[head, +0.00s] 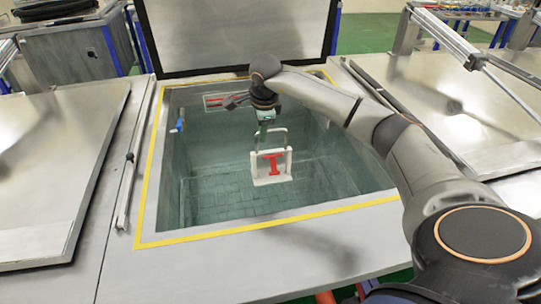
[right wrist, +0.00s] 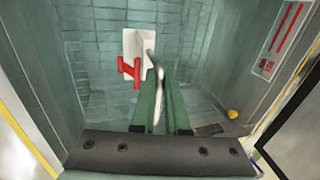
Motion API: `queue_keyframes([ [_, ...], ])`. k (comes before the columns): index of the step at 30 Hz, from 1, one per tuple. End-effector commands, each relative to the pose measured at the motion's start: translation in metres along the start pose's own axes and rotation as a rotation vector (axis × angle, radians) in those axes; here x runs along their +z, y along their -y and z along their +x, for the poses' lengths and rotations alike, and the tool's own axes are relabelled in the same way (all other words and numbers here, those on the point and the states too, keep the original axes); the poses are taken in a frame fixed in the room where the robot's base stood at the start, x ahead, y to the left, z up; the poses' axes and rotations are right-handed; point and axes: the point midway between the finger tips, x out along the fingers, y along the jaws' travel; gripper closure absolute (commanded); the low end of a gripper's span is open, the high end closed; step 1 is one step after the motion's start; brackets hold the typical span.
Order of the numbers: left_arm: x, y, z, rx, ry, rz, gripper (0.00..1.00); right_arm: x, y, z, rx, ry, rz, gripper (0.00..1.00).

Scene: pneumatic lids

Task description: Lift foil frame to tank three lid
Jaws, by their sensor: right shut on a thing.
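The foil frame (head: 288,166) is a pale upright frame with a red T-shaped piece on its front and a loop handle on top. It hangs upright inside the open tank, apart from the walls as far as I can see. My right gripper (head: 264,127) is above it, shut on the loop handle. In the right wrist view the frame (right wrist: 134,45) lies beyond the green fingers of the gripper (right wrist: 160,88), with the handle between them. The raised lid (head: 235,35) stands behind the tank. I cannot tell which lid belongs to tank three. My left gripper is out of view.
A yellow-edged rim (head: 240,228) surrounds the tiled tank. Flat metal lids lie closed at left (head: 55,165) and right (head: 450,115), with gas struts beside them. A blue object (head: 180,122) is on the left wall. A yellow knob (right wrist: 232,114) shows in the right wrist view.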

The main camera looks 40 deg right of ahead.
Motion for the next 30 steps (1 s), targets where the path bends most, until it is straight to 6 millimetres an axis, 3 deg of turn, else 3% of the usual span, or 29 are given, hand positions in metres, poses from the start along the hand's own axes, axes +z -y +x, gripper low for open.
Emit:
queue_keyframes([
  [8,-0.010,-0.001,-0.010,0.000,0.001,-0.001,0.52,0.000,0.010,-0.030,-0.003,0.002,0.001,1.00],
  [30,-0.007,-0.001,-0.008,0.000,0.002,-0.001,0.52,0.001,0.032,-0.099,-0.004,0.003,0.001,1.00],
])
